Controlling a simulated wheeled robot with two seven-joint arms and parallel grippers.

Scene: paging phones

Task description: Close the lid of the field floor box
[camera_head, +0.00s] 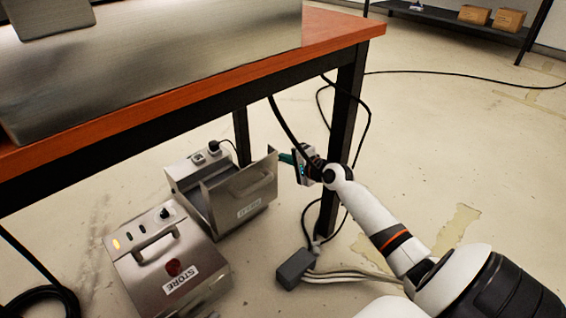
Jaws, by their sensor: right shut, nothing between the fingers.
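The field floor box (183,177) is a metal box on the floor under the table, with sockets and a black plug on its back part. Its lid (232,192) stands open and upright, with a handle and a small white label that is hard to read. My right gripper (284,158) is shut and empty, just right of the lid's upper right edge. I cannot tell whether its teal fingertips touch the lid. My left gripper is not in view.
A closed metal box labelled STORE (150,262) stands in front on the left. The orange-edged table (335,32) hangs above, its black leg (343,120) close by my right forearm. Cables and a grey junction block (296,268) lie on the floor.

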